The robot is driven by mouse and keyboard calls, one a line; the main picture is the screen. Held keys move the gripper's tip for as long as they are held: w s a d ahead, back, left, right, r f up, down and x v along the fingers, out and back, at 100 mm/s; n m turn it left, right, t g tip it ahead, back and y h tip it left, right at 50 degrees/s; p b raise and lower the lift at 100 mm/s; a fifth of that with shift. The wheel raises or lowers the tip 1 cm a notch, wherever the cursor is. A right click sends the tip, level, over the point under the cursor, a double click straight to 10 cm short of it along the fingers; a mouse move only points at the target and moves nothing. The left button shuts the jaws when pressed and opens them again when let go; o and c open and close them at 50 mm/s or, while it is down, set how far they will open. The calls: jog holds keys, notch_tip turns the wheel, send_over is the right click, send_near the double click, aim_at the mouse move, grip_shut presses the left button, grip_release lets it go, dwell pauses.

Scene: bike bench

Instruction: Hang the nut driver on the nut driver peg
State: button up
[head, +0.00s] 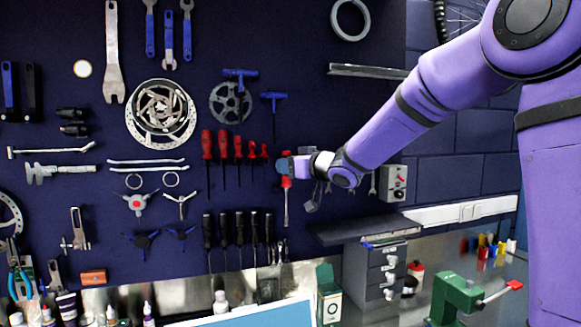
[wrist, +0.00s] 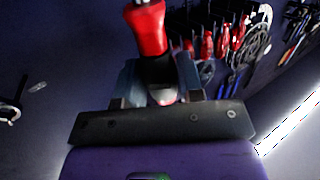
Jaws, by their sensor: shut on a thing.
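The nut driver (head: 286,183) has a red handle and a thin metal shaft that points down. It hangs upright from my gripper (head: 284,168), in front of the dark tool wall, just right of the row of red-handled screwdrivers. In the wrist view the red handle of the nut driver (wrist: 149,30) rises between the two fingers of my gripper (wrist: 157,82), which are shut on it. The nut driver peg cannot be made out; my gripper and the tool may cover it. I cannot tell whether the tool touches the wall.
Red-handled screwdrivers (head: 223,146) hang close on the left, black-handled ones (head: 239,228) below left. A dark shelf (head: 365,228) juts out at lower right above a grey drawer unit (head: 381,272). A green vise (head: 456,294) stands on the bench.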

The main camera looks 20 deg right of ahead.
jog(key=w+f, duration=0.1)
jog(key=w, duration=0.5)
jog(key=shift+w+f, duration=0.15)
jog(key=shift+w, duration=0.05)
dwell(0.6)
dwell(0.7)
jog(key=o, duration=1)
jog(key=shift+f, duration=0.1)
jog(key=shift+o, duration=0.2)
